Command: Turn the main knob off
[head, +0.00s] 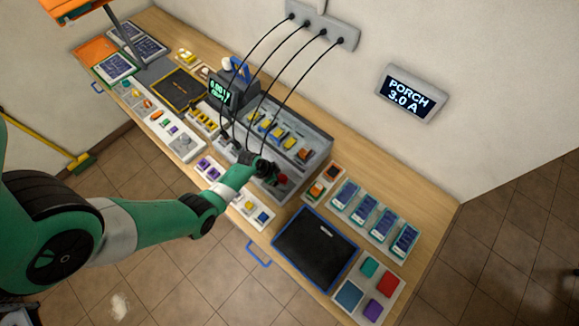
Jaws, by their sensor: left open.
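My left arm comes in from the left, and its gripper (272,172) is over the front right part of a grey panel box (310,152) on the bench. The gripper is open. A small red part (283,179), which may be the main knob, shows right at the fingertips. The gripper hides most of it, so I cannot tell its setting or whether the fingers touch it. A wall display (411,93) reads "PORCH 3.0 A". My right gripper is out of view.
Black cables (291,88) hang from a wall strip (320,24) down close to the gripper. The wooden bench (420,215) also holds a small green-lit meter (220,91), a black mat (316,247), a tray of coloured squares (391,283) and several small modules.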

